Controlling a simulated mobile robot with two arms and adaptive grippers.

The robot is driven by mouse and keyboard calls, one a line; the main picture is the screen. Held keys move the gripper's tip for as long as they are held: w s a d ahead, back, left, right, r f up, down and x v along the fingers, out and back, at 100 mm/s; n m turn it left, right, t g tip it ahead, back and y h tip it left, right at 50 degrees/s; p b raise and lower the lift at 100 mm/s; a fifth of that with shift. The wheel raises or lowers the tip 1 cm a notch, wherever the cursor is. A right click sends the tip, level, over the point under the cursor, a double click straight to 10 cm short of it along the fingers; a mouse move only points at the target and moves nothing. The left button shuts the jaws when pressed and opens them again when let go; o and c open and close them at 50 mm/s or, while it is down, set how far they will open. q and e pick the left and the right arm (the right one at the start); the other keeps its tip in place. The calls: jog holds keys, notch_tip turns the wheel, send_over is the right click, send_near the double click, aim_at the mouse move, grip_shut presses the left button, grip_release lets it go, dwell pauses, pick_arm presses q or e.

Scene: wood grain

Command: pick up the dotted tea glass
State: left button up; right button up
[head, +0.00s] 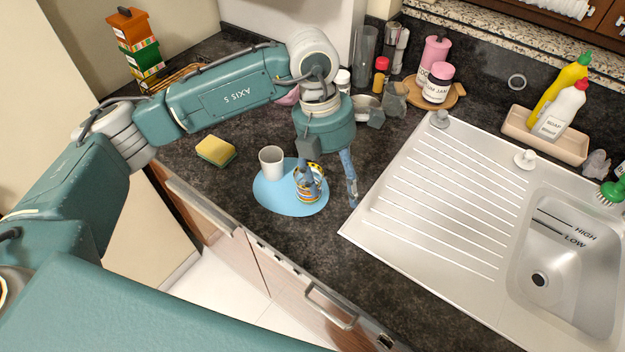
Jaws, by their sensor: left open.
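A small glass with a yellow, orange and white pattern (301,190) stands upright on a light blue mat (275,203) on the dark counter; it is the likely dotted tea glass, but dots are too small to make out. My left gripper (332,197) points down at it and is open. One finger overlaps the glass and hides part of it; the other finger is to the right, apart from it, past the mat's edge. I cannot tell whether the near finger touches the glass. My right gripper is not in view.
A plain white cup (271,163) stands on the mat just left of the glass. A yellow sponge (215,151) lies further left. The steel sink and drainer (440,200) are to the right. Jars (436,83) and several containers stand behind. The counter's front edge is close.

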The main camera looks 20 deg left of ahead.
aim_at(308, 190)
pick_arm(q)
jog(key=a, duration=0.2)
jog(key=w+a+y, duration=0.1)
jog(key=w+a+r+y, duration=0.1)
jog(key=a, duration=0.1)
jog(key=shift+a+n, duration=0.3)
jog(key=shift+a, duration=0.05)
jog(key=shift+y, duration=0.3)
jog(key=f, duration=0.1)
jog(key=f+p, duration=0.1)
jog(key=f, duration=0.2)
jog(key=shift+a+f+p, duration=0.15)
jog(key=shift+a+p, duration=0.2)
jog(key=shift+a, duration=0.05)
jog(key=shift+w+f, duration=0.15)
jog(key=shift+f, duration=0.45)
jog(key=f+p, duration=0.1)
jog(key=f, duration=0.1)
jog(key=f+p, duration=0.2)
jog(key=shift+w+a+f, duration=0.15)
jog(key=shift+a, duration=0.05)
jog(key=shift+w+f, duration=0.1)
jog(key=shift+f, duration=0.3)
jog(key=c, duration=1.5)
